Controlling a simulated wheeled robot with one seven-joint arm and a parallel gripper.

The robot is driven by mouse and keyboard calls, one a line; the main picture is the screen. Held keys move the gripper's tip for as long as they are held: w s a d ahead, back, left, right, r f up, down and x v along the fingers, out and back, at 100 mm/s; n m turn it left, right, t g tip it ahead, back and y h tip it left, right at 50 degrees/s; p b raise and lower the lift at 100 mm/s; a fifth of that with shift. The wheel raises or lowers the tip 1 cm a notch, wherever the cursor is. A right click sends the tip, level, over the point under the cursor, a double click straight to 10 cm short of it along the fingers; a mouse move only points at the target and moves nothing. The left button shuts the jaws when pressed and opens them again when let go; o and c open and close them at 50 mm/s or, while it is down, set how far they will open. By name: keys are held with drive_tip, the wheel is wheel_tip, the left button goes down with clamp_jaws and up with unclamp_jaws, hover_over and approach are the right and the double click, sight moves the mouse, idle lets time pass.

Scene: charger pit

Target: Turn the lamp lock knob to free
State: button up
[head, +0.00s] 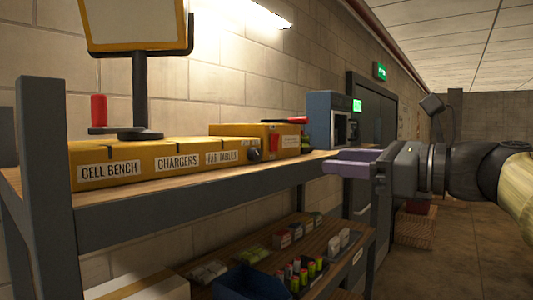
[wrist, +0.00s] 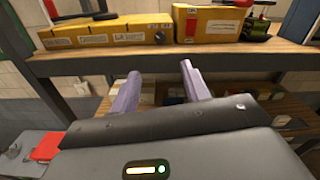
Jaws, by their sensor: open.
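A small round black knob (head: 254,155) sits at the right end of the long yellow box (head: 130,163) on the bench top. I take it for the lamp lock knob, but no marking on it is readable. It also shows in the wrist view (wrist: 160,37), and its turn position cannot be told. My gripper (head: 334,161) is open and empty, out in front of the bench edge and to the right of the knob in the head view. In the wrist view its two lilac fingers (wrist: 160,70) stand apart, below the bench edge in the picture, touching nothing.
A second yellow box (head: 282,140) with a red switch stands beyond the knob. A black stand (head: 139,90) holds a framed panel, with a red cylinder (head: 98,110) beside it. A blue-grey machine (head: 332,119) stands farther back. The lower shelf holds a blue bin (head: 250,283) and small goods.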

sight(259, 154)
drive_tip(key=p+x, duration=0.6)
drive_tip(key=x, duration=1)
drive_tip(key=shift+w+a+r, duration=0.1)
drive_tip(key=c, duration=1)
drive_tip(key=shift+m+b, duration=0.3)
drive_tip(key=shift+m, duration=2)
drive_tip(key=o, duration=1)
